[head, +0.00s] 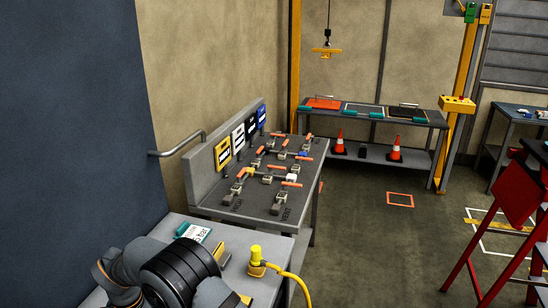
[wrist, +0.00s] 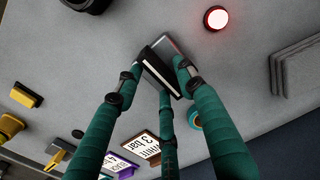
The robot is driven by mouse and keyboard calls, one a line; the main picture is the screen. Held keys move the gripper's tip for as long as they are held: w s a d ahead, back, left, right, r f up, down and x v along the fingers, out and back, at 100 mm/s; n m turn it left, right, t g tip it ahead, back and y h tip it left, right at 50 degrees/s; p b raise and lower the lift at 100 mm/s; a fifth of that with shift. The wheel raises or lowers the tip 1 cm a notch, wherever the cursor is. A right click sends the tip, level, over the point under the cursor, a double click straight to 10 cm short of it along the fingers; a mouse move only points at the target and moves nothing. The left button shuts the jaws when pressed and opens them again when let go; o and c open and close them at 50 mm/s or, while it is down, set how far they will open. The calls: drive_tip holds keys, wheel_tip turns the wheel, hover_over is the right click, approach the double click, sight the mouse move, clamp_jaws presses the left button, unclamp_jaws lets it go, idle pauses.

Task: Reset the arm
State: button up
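In the wrist view my gripper (wrist: 161,78) reaches forward with three green fingers that have black joints. A grey and black block (wrist: 155,72) with a white strip shows between the fingertips. Two fingertips overlap its sides in the picture. I cannot tell whether they touch it or whether it rests on the grey surface behind. In the head view my grey and black arm is at the lower left, over the near bench (head: 228,228). My fingers cannot be made out there.
A valve bench (head: 318,150) stands beyond. The wrist view shows a lit red lamp (wrist: 216,18) and ribbed grey plates (wrist: 297,68). Floor at centre right is open.

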wheel_tip(320, 180, up, 11)
wheel_tip(320, 180, down, 12)
drive_tip(key=shift+s+d, duration=0.1)
drive_tip(key=shift+m, duration=1.7)
